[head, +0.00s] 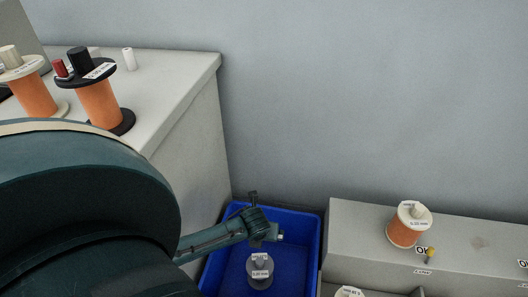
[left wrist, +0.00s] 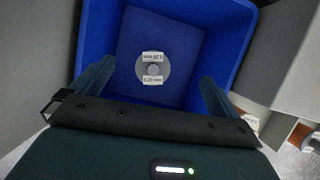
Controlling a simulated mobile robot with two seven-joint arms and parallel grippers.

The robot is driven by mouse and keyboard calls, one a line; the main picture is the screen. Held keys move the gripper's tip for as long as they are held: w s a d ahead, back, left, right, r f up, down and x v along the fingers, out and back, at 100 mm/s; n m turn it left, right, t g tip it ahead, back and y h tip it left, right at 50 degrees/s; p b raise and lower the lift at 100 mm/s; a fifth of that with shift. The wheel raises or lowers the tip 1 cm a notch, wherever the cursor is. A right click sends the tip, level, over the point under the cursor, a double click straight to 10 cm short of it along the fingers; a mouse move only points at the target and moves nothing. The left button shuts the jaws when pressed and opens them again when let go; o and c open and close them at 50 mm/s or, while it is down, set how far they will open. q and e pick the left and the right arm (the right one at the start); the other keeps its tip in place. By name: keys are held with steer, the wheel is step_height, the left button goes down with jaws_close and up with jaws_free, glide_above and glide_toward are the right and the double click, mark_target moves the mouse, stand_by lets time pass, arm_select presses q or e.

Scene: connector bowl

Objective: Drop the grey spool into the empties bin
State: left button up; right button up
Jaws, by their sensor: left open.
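The grey spool (head: 260,272) is inside the blue empties bin (head: 305,238), seen from above with white labels on its top. It also shows in the left wrist view (left wrist: 153,70), between the bin's walls. Whether it rests fully on the floor is hard to tell. My left gripper (head: 268,233) is over the bin, above and apart from the spool. Its two fingers are spread wide in the left wrist view (left wrist: 155,88), with nothing between them. My right gripper is not in view.
A light worktop (head: 175,75) at left holds an orange spool with black flanges (head: 98,103) and one with cream flanges (head: 33,97). Right of the bin, a grey ledge (head: 470,240) bears another orange spool (head: 403,232) and a small yellow piece (head: 430,255).

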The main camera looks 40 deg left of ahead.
arm_select(q)
steer(key=p+v, duration=0.6)
steer(key=v, duration=0.7)
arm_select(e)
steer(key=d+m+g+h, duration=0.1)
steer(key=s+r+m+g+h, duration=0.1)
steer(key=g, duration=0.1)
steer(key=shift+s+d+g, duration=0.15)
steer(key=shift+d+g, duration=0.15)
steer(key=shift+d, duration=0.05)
arm_select(q)
steer(key=shift+r, duration=0.1)
